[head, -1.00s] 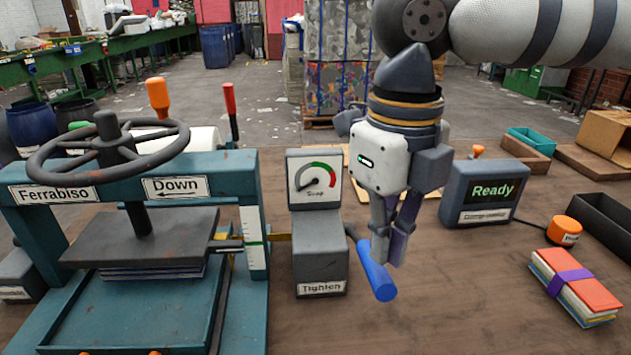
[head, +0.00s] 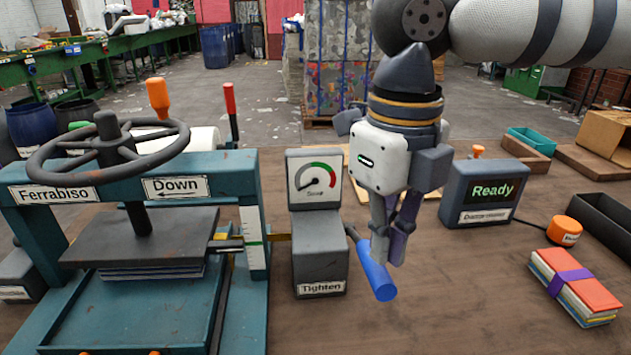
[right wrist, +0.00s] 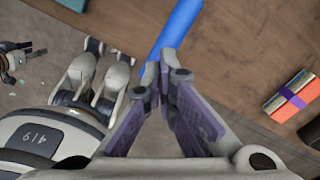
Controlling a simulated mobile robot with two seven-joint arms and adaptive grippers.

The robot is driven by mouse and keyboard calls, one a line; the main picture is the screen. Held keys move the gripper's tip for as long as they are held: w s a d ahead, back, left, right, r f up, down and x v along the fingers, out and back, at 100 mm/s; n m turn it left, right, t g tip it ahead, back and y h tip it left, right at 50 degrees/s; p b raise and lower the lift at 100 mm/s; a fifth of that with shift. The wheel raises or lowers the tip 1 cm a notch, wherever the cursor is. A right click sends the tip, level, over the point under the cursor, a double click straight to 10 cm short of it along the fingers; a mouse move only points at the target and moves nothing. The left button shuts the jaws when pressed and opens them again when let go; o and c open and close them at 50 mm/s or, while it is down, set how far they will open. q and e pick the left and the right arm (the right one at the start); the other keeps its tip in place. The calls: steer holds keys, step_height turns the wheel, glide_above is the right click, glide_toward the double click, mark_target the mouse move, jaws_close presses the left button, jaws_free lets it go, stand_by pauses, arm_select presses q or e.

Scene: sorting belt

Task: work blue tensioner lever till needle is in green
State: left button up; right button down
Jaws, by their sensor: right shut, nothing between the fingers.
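The blue tensioner lever (head: 379,276) sticks out from the right side of the grey tensioner box (head: 320,262) labelled Tighten and slopes down toward me.
A teal press (head: 262,300) with a handwheel (head: 170,140) stands left of the tensioner. A Ready display box (head: 483,194), an orange button (head: 565,229) and a strapped book bundle (head: 577,286) are to the right. The table in front of the lever is clear.

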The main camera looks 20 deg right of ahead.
step_height(320, 180, down, 9)
steer(key=shift+f, duration=0.2)
stand_by(3.6)
step_height(320, 180, up, 14)
steer(key=shift+r, duration=0.1)
stand_by(0.8)
stand_by(0.6)
